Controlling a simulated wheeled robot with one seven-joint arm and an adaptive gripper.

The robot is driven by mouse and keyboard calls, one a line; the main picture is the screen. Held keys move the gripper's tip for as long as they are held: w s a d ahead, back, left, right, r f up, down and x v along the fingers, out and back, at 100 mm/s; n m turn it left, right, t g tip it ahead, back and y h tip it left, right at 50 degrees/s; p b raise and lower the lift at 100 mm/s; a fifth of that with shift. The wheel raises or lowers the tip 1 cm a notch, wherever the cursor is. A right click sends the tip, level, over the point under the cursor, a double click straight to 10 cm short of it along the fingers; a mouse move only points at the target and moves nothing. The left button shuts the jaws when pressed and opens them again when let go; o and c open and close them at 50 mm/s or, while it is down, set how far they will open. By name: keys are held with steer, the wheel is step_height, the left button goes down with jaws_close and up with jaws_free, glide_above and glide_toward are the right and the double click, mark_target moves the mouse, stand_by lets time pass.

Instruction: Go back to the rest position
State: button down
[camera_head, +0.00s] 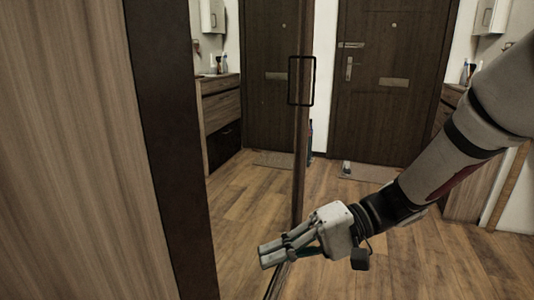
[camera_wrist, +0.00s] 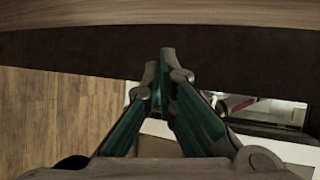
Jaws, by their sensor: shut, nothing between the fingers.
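My gripper (camera_head: 266,256) is in front of the cabinet, low in the middle of the head view, with my arm coming in from the right. Its fingers are shut and empty. In the wrist view my gripper (camera_wrist: 166,58) shows its two fingertips together, pointing at a dark band. The tips appear close to this dark frame (camera_head: 168,130), but I cannot tell whether they touch it.
A wooden panel (camera_head: 70,150) fills the left. A tall panel edge with a black rectangular handle (camera_head: 290,82) stands beyond my gripper. A mirror-like surface left of it shows a door and drawers. A dark door (camera_head: 385,110) stands behind. Wooden floor (camera_head: 410,262) lies open at right.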

steer(key=s+d+r+h, duration=0.1)
steer(key=s+d+h, duration=0.25)
steer(key=s, duration=0.35)
steer(key=s+d+r+h, duration=0.1)
steer(key=s+d+h, duration=0.1)
steer(key=s+h, duration=0.3)
steer(key=s+d+m+t+h, duration=0.25)
steer(key=s+d+h, duration=0.35)
steer(key=s+d, duration=0.5)
step_height(320, 180, up, 28)
steer(key=d+t+p, duration=0.1)
steer(key=t+p, duration=0.3)
steer(key=p, duration=2.2)
steer(key=shift+w+d+f+n, duration=0.2)
steer(key=shift+w+n, duration=0.1)
steer(key=shift+n, duration=0.15)
steer(key=shift+t, duration=0.25)
